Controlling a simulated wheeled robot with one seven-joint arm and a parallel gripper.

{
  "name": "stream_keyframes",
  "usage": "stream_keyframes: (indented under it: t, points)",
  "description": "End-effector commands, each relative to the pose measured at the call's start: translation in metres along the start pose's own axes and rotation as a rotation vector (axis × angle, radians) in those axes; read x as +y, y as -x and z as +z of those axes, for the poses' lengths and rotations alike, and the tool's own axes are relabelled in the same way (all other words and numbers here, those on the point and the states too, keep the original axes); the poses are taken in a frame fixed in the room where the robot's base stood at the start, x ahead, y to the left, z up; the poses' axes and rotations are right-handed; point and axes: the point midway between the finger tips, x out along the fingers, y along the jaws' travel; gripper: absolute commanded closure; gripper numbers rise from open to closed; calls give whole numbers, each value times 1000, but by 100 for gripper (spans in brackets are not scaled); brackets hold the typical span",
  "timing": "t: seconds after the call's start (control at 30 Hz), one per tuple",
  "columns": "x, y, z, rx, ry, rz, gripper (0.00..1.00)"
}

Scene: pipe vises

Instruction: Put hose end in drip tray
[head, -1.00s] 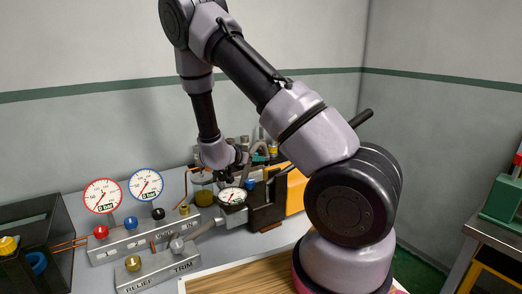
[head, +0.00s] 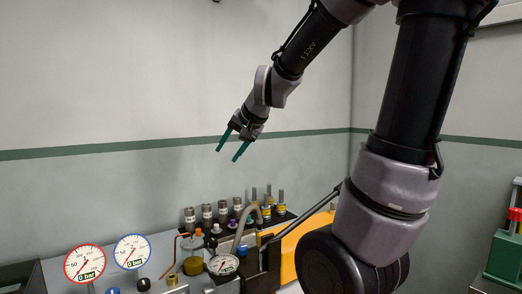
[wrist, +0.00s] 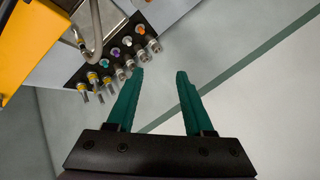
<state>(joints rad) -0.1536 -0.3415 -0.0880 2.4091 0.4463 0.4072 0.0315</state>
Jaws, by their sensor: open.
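My gripper (head: 227,155) is raised in front of the back wall, above the bench fittings. Its two green fingers are apart with nothing between them, as the wrist view also shows (wrist: 160,76). A grey curved hose (head: 240,228) arches among the fittings below the gripper, near the black block. In the wrist view the grey hose (wrist: 97,30) shows at upper left, well away from the fingers. I cannot make out which end of it is free. I cannot identify a drip tray in the current views.
A black rack with several capped cylinders (head: 207,214) stands along the back of the bench. A dial gauge (head: 223,265), a jar (head: 193,264) and an orange-yellow body (head: 290,262) stand in front. Two round gauges (head: 84,263) are at left. Air around the gripper is clear.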

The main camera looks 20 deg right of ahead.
Motion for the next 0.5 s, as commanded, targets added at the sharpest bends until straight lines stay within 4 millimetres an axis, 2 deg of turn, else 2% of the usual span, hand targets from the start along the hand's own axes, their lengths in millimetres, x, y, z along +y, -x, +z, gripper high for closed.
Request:
stream_keyframes:
  t: [0.03,0.1,0.2,0.33,0.5]
  points:
    - [4,27,10,-9,34,-2,48]
    - [13,56,28,-34,79,16,48]
    - [28,88,50,-56,130,58,48]
    - [45,113,70,-71,167,111,48]
    - [55,124,80,-79,182,142,48]
